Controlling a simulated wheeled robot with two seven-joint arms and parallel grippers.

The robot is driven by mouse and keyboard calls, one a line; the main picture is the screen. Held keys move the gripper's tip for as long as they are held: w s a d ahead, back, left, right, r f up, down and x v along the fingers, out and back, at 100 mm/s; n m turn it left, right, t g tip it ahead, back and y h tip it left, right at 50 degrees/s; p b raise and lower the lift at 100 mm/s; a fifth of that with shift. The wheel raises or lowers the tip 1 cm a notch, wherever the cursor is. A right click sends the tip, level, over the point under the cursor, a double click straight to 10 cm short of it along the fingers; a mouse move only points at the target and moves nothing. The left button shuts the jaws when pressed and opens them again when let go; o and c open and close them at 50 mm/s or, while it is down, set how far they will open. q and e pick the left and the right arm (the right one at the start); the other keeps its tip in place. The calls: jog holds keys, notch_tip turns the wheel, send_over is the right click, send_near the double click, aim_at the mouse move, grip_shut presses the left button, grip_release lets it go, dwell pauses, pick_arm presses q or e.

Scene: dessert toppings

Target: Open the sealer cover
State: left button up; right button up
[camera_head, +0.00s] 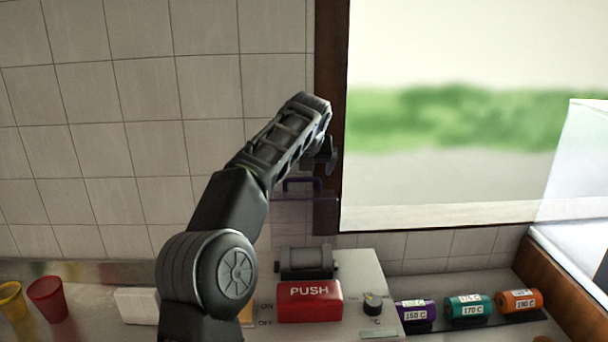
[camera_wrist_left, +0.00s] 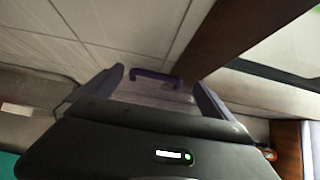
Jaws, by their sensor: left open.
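The sealer (camera_head: 363,270) is a pale grey machine on the counter, with a red PUSH block (camera_head: 310,302) at its front. Its cover looks clear and hard to make out. A thin purple edge with a purple handle (camera_head: 291,184) stands above the machine's back, so the cover appears raised. My left gripper (camera_head: 326,158) is high in front of the window frame, close to the handle in the picture. In the left wrist view the handle (camera_wrist_left: 157,77) shows beyond and between the open fingers, with no clear contact. My arm hides part of the sealer's left side.
Purple (camera_head: 415,310), teal (camera_head: 468,306) and orange (camera_head: 519,300) temperature-labelled rolls lie right of the sealer. A yellow cup (camera_head: 11,300) and a red cup (camera_head: 48,299) stand at the left. A tiled wall and a window (camera_head: 470,120) close off the back.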

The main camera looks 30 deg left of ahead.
pick_arm(q)
jog(key=v, duration=0.4)
jog(key=shift+s+d+r, duration=0.1)
jog(key=shift+d+r, duration=0.05)
jog(key=shift+r, duration=0.2)
